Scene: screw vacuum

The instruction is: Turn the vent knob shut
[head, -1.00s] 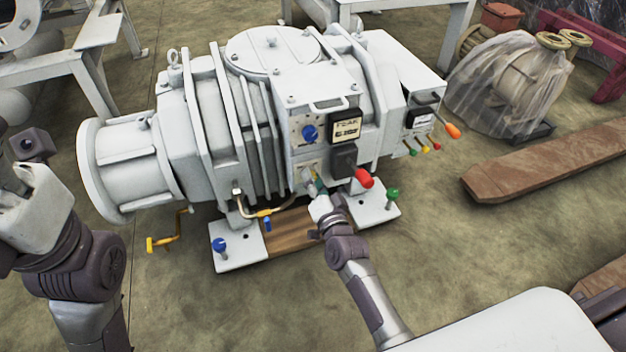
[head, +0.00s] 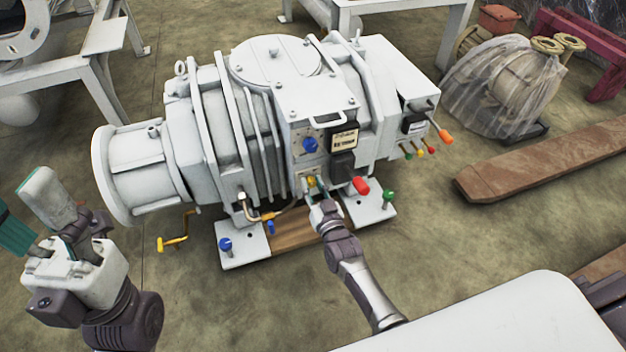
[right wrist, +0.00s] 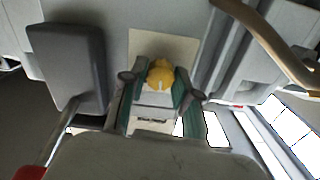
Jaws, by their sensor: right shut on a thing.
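The yellow vent knob (right wrist: 160,75) sits on a pale plate on the vacuum pump in the right wrist view, between the two green-padded fingers of my right gripper (right wrist: 154,94). That gripper is shut on the knob. In the head view my right gripper (head: 315,187) reaches the front panel of the white pump (head: 262,120), and the yellow knob (head: 311,181) shows only a little at its fingertips. My left gripper (head: 25,208) is at the left edge, away from the pump, with its fingers spread and nothing between them.
A blue knob (head: 310,145) sits above the vent knob. A black box with a red handle (head: 361,186) is close on the right. A curved pipe (head: 268,213) runs at lower left. A yellow crank (head: 174,242) and wooden beam (head: 540,155) lie farther out.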

